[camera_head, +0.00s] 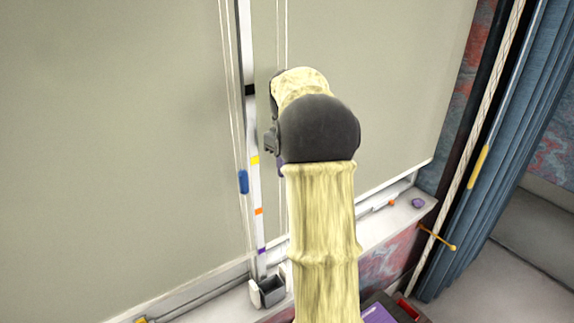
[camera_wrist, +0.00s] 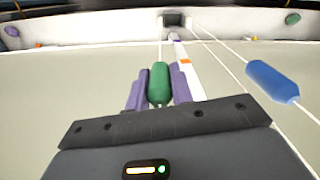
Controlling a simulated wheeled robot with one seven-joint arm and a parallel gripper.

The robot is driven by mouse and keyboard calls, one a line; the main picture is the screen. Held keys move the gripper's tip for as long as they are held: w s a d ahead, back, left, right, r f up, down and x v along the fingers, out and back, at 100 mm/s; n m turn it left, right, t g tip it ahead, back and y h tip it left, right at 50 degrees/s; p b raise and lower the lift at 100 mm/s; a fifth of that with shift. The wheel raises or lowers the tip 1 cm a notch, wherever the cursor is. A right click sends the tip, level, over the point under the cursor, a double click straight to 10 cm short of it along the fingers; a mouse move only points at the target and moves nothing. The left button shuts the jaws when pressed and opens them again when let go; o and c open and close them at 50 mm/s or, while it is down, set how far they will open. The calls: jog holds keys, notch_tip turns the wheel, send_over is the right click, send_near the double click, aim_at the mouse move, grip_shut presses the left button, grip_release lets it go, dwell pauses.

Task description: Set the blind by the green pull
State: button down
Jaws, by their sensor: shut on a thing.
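The green pull (camera_wrist: 159,84) is a rounded cylinder on a thin cord. It sits between the two purple fingers of my gripper (camera_wrist: 158,92) in the wrist view, and the gripper is shut on it. In the head view my arm hides the green pull and most of the gripper. Beige blind cloth (camera_head: 120,140) hangs left of a white upright strip (camera_head: 253,190), and more blind cloth (camera_head: 390,90) hangs to its right. The strip carries yellow (camera_head: 255,160), orange (camera_head: 259,211) and purple (camera_head: 262,250) marks.
A blue pull (camera_head: 243,181) hangs on cords left of the strip; it also shows in the wrist view (camera_wrist: 272,80). A small dark-topped holder (camera_head: 270,289) stands at the strip's foot. A white pen-like item (camera_head: 384,203) and purple lump (camera_head: 418,203) lie on the sill. A blue curtain (camera_head: 510,130) hangs right.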

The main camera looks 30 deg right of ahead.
jog(key=c, duration=1.2)
grip_release()
jog(key=shift+w, duration=0.15)
jog(key=shift+c, duration=0.2)
jog(key=shift+s+r, duration=0.1)
jog(key=shift+s, duration=0.1)
jog(key=shift+w+r, duration=0.15)
jog(key=shift+r, duration=0.4)
notch_tip(320, 180, up, 16)
jog(key=shift+p, duration=0.3)
jog(key=shift+a, duration=0.1)
